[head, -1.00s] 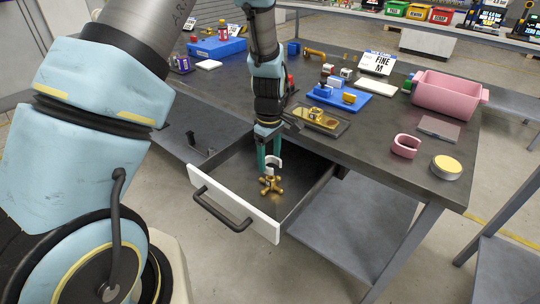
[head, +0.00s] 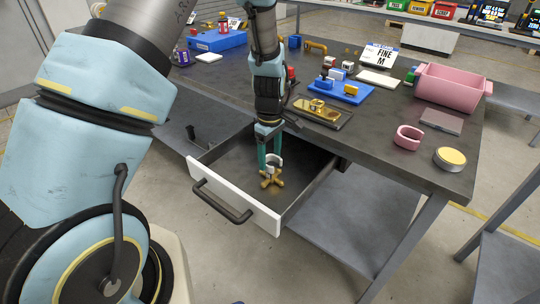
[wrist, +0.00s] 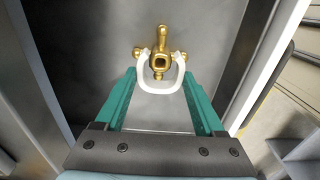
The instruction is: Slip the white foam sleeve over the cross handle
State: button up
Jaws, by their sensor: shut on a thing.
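The brass cross handle (head: 272,181) lies in the open drawer (head: 224,205), near its front. My gripper (wrist: 160,76) is shut on the white foam sleeve (wrist: 160,86), a C-shaped piece with its gap facing the handle. In the head view the sleeve (head: 274,162) hangs between the teal fingers just above the handle. In the wrist view the sleeve's two ends overlap the near part of the cross handle (wrist: 160,55), one on each side. I cannot tell whether they touch.
The drawer's walls stand close around my gripper; its black pull (head: 222,203) is in front. On the bench are a brass part on a dark tray (head: 322,112), a blue tray (head: 345,98), a pink C-shaped piece (head: 408,137), a pink bin (head: 452,88) and a round tin (head: 450,159).

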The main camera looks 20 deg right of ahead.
jog(key=shift+f, duration=0.2)
jog(key=shift+f+b, duration=0.5)
jog(key=shift+f, duration=0.2)
jog(key=shift+f, duration=0.2)
dwell(0.8)
jog(key=o, duration=1)
jog(key=shift+c, duration=0.2)
jog(key=shift+r, duration=0.1)
notch_tip(320, 180, up, 5)
jog(key=p, duration=0.4)
